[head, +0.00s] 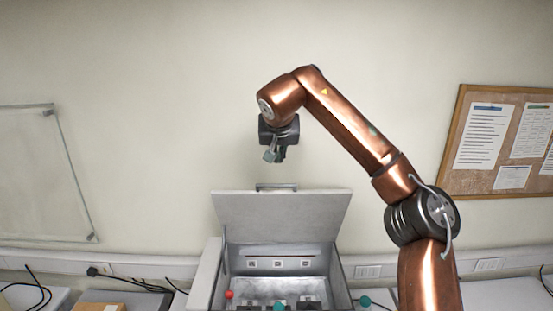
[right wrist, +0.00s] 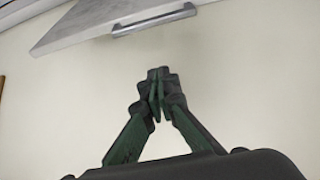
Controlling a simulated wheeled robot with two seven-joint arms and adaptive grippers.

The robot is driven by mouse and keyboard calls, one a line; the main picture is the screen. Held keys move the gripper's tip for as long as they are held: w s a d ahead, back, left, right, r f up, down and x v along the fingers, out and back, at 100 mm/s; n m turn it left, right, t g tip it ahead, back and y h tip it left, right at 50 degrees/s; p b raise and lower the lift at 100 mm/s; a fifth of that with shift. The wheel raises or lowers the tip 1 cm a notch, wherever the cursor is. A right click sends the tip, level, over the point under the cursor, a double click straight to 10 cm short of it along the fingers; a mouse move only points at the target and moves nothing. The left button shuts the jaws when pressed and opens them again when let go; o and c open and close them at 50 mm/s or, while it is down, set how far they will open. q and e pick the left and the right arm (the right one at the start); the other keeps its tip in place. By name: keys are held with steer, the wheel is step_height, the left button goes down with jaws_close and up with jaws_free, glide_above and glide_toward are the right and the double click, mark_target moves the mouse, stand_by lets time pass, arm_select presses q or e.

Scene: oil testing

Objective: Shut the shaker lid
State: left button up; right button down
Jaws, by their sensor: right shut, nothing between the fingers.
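The shaker (head: 211,272) is a light grey box at the bottom middle of the head view. Its lid (head: 282,216) stands raised and open at the back, with a metal handle (head: 276,187) on its top edge. My right gripper (head: 272,155) is above the handle, shut and empty, apart from the lid. In the right wrist view the shut fingertips (right wrist: 158,75) show against the wall, with the lid (right wrist: 88,22) and its handle (right wrist: 153,20) beyond them at the top. My left gripper is not in view.
Inside the shaker are a red-topped item (head: 229,294) and a teal-topped item (head: 279,306). Another teal item (head: 365,301) is right of the shaker. A cardboard box (head: 98,307) is at lower left. A corkboard (head: 480,150) hangs at right; the wall around the gripper is clear.

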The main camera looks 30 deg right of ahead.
mark_target(278, 184)
steer(key=f, duration=0.2)
steer(key=w+f+p, duration=0.1)
steer(key=f, duration=0.1)
steer(key=d+f, duration=0.1)
steer(key=f, duration=0.2)
steer(key=shift+w+p, duration=0.3)
steer(key=shift+p, duration=0.1)
steer(key=shift+s+a, duration=0.1)
steer(key=shift+s, duration=0.1)
steer(key=shift+w+f, duration=0.1)
steer(key=shift+f, duration=0.15)
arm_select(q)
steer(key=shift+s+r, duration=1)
arm_select(e)
steer(key=shift+a+r, duration=0.1)
steer(key=shift+a, duration=0.1)
